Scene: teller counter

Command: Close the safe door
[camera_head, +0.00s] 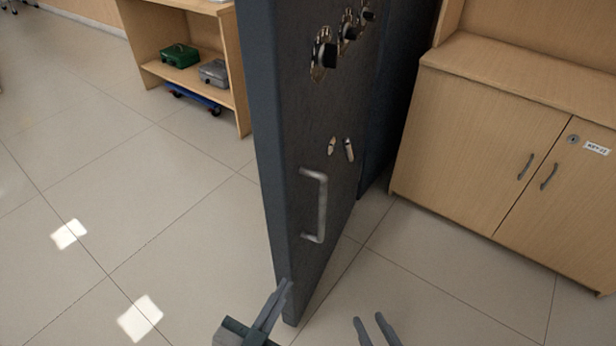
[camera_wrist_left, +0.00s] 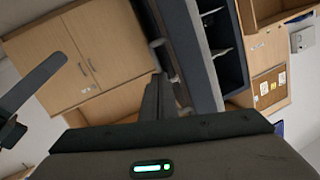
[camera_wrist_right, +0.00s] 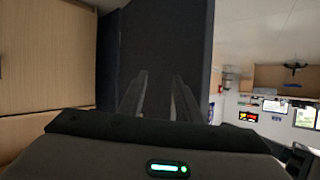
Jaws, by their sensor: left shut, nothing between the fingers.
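The dark grey safe door (camera_head: 295,130) stands open, seen partly edge-on in the head view. Its face carries a metal bar handle (camera_head: 322,205), several dials (camera_head: 326,55) and two small keyhole covers. My left gripper (camera_head: 287,284) is shut and empty by the lower near edge of the door; I cannot tell whether it touches. The door edge (camera_wrist_left: 190,45) also shows in the left wrist view, with the shelved safe interior (camera_wrist_left: 228,50) beyond. My right gripper (camera_head: 370,323) is open and empty, low on the handle side. A dark panel (camera_wrist_right: 165,40) lies ahead of it in the right wrist view.
A wooden cabinet (camera_head: 480,140) with a key label stands right of the door. A low wooden shelf (camera_head: 235,70) holding a green box (camera_head: 180,55) and a grey box (camera_head: 214,72) is at the back left. The tiled floor (camera_head: 130,180) left of the door is clear.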

